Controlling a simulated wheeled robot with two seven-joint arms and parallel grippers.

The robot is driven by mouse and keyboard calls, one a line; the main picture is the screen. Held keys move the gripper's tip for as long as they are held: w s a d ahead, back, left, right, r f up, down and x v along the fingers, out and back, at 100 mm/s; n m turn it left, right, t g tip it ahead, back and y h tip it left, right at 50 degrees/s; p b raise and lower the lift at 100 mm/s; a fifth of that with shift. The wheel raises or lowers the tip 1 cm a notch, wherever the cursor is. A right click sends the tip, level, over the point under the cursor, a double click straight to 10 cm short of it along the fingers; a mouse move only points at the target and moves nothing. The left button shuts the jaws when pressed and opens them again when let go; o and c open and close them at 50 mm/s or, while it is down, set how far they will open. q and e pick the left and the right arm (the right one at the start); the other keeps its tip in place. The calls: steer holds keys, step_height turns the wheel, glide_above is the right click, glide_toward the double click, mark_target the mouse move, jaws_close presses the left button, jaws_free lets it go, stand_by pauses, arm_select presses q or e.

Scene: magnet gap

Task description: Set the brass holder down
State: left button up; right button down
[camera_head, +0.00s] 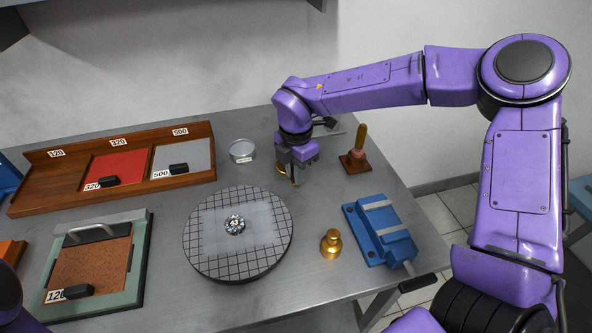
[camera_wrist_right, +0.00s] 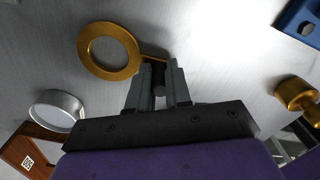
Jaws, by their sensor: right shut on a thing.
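The brass holder is a flat brass ring (camera_wrist_right: 87,58) with a thin handle. It shows in the wrist view to the left of my right fingers, and as a small brass edge in the head view (camera_head: 281,169). My right gripper (camera_wrist_right: 158,80) is shut on the handle; in the head view the gripper (camera_head: 293,177) hangs over the back of the grey table (camera_head: 335,285). The ring is empty, with the tabletop showing through it. I cannot tell whether it touches the table. My left gripper is not in view.
A round gridded plate (camera_head: 265,264) with a small metal piece (camera_head: 235,224) is in front. A glass dish (camera_head: 242,151), a plunger-like tool (camera_head: 355,155), a blue vise (camera_head: 385,231) and a brass weight (camera_head: 331,244) stand around. A wooden tray (camera_head: 40,199) is at left.

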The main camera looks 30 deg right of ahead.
steer(key=c, duration=1.1)
jaws_free()
steer(key=shift+f, duration=0.1)
steer(key=shift+o, duration=0.2)
steer(key=shift+r+p, duration=0.45)
step_height(320, 180, up, 12)
steer(key=shift+f+b, duration=0.2)
steer(key=shift+b, duration=0.25)
